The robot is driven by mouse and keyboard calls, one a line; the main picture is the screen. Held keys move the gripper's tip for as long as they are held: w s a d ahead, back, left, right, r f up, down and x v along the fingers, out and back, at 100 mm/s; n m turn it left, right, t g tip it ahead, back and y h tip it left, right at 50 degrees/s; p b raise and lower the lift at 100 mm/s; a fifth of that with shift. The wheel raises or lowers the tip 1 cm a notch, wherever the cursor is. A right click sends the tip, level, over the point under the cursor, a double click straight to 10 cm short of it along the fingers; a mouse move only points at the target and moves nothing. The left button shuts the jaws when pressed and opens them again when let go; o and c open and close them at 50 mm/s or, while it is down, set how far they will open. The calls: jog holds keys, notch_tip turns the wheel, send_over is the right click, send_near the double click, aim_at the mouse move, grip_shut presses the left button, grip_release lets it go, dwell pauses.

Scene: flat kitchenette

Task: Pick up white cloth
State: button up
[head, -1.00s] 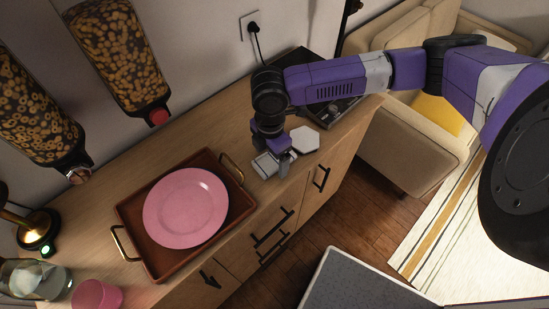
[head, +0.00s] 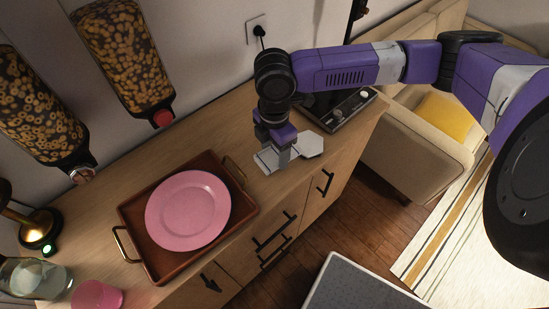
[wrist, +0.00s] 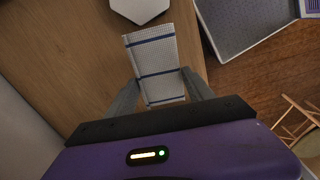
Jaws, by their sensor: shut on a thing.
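The white cloth (wrist: 155,58) has blue stripes and shows in the wrist view between the two fingers and beyond them. My gripper (wrist: 160,95) is shut on it. In the head view my gripper (head: 281,160) points down near the front edge of the wooden counter, right of the tray. The cloth (head: 264,158) shows as a small pale patch beside the fingers there, partly hidden by them. I cannot tell whether the cloth is clear of the counter.
A white hexagonal piece (head: 310,146) lies close to the right of my gripper. A brown tray (head: 137,222) with a pink plate (head: 187,210) stands to the left. A black device (head: 345,108) is at the back right. The counter's front edge is close by.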

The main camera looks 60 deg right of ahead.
aim_at(274, 154)
notch_tip(274, 154, up, 15)
jog(key=shift+r+b, duration=0.2)
jog(key=shift+b, duration=0.2)
